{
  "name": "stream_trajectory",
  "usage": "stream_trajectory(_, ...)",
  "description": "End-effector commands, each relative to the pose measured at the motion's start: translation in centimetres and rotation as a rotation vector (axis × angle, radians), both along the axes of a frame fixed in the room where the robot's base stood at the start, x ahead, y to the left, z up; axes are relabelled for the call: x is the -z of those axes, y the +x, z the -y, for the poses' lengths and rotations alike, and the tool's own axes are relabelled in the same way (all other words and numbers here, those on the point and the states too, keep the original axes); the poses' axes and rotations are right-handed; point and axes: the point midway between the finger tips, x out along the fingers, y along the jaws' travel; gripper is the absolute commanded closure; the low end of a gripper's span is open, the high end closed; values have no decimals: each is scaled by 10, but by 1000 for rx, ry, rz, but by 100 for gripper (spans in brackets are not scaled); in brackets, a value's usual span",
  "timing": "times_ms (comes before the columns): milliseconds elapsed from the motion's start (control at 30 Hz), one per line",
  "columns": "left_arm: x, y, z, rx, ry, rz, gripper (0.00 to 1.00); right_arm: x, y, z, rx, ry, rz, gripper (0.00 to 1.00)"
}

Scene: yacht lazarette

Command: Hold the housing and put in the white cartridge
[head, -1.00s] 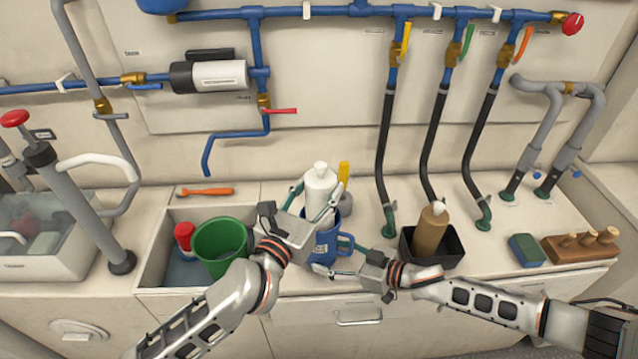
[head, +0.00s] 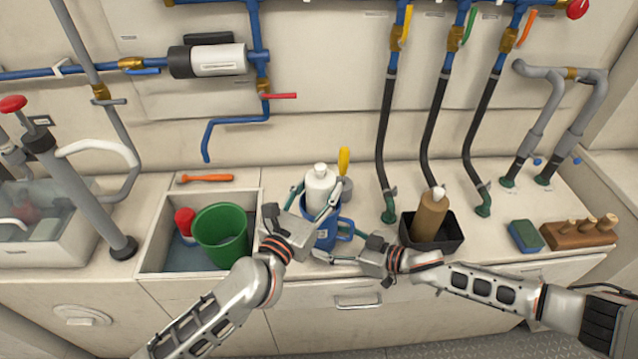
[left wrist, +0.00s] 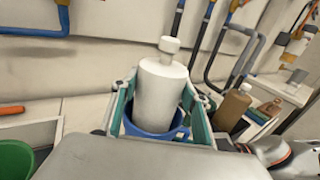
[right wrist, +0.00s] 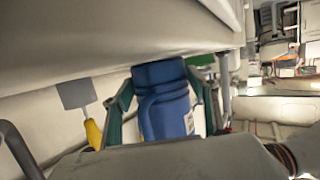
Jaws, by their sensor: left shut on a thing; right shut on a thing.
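The white cartridge (head: 320,187) is upright, with its lower part inside the open top of the blue housing (head: 327,238). Its upper body and knob stand above the rim. My left gripper (head: 317,200) is shut on the cartridge from above, one finger on each side. The left wrist view shows the cartridge (left wrist: 160,92) between the fingers and the blue rim (left wrist: 181,133) around its lower part. My right gripper (head: 334,248) is shut on the housing low down at the front. The right wrist view shows the housing (right wrist: 165,105) between the fingers. How deep the cartridge sits is hidden.
A bin (head: 152,235) with a green bucket (head: 220,232) and a red-capped item (head: 185,221) is on the left. A black tray (head: 455,238) with a brown bottle (head: 430,215) is close on the right. A yellow-handled tool (head: 344,160) stands behind the housing.

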Motion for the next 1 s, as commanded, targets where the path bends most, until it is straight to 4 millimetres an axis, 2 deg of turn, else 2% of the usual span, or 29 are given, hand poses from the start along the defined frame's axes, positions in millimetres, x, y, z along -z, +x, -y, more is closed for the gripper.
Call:
stream_trajectory(700, 33, 0, 0, -1, 0, -1, 94, 1, 0, 1, 1, -2, 0, 60)
stream_trajectory(1000, 39, 0, 0, 1, 1, -2, 94, 1, 0, 1, 0, -3, 1, 60)
